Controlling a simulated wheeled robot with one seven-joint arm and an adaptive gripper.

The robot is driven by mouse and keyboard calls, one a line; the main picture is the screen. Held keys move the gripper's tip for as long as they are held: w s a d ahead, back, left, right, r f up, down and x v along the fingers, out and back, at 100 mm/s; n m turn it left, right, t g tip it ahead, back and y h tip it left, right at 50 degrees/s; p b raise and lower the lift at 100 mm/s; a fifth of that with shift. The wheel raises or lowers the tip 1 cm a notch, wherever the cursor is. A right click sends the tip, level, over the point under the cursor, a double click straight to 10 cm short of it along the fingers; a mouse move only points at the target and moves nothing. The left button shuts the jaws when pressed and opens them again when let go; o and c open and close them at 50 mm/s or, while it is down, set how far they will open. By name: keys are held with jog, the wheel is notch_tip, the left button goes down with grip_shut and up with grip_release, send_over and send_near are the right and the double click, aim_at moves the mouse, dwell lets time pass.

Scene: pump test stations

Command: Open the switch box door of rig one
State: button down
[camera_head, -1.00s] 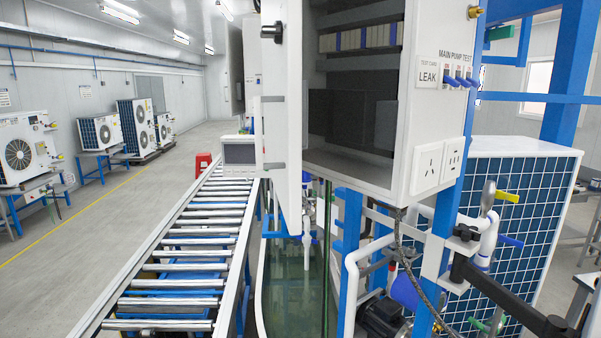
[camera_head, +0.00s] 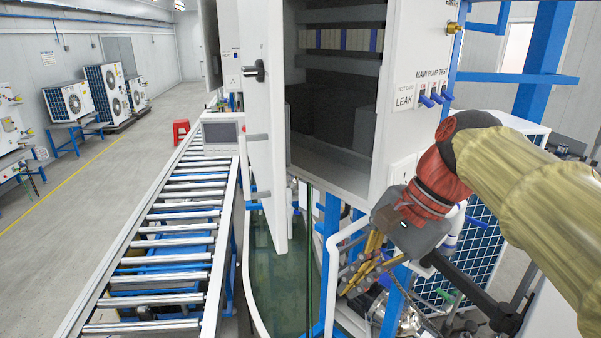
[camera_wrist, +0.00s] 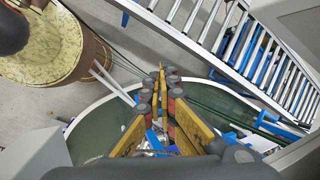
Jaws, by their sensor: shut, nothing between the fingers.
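The switch box (camera_head: 425,55) stands with its white door (camera_head: 262,130) swung out to the left, and its dark shelved inside shows. I cannot tell for sure which pale surfaces at that view's edges belong to the box or door.
A roller conveyor (camera_head: 165,245) runs along the left. A glass-walled water tank (camera_head: 295,285) stands below the box. Blue frame posts and white pipes (camera_head: 335,265) crowd the area around my gripper. A blue-grid unit (camera_head: 480,245) stands at right.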

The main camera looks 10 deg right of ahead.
jog(key=w+d+r+m+g+y+p, duration=0.1)
jog(key=w+r+m+y+p, duration=0.15)
jog(key=r, duration=0.75)
jog(key=w+d+r+m+g+y+p, duration=0.1)
jog(key=w+d+r+m+y+p, duration=0.2)
jog(key=r, duration=0.6)
jog(key=a+f, duration=0.3)
jog(key=a, duration=0.3)
jog(key=s+a+f+h+p, duration=0.1)
jog(key=a+f, duration=0.3)
jog(key=a, duration=0.2)
jog(key=shift+a+p, duration=0.15)
jog(key=shift+p, duration=0.15)
jog(key=shift+s+h, duration=0.15)
jog(key=shift+h, duration=0.1)
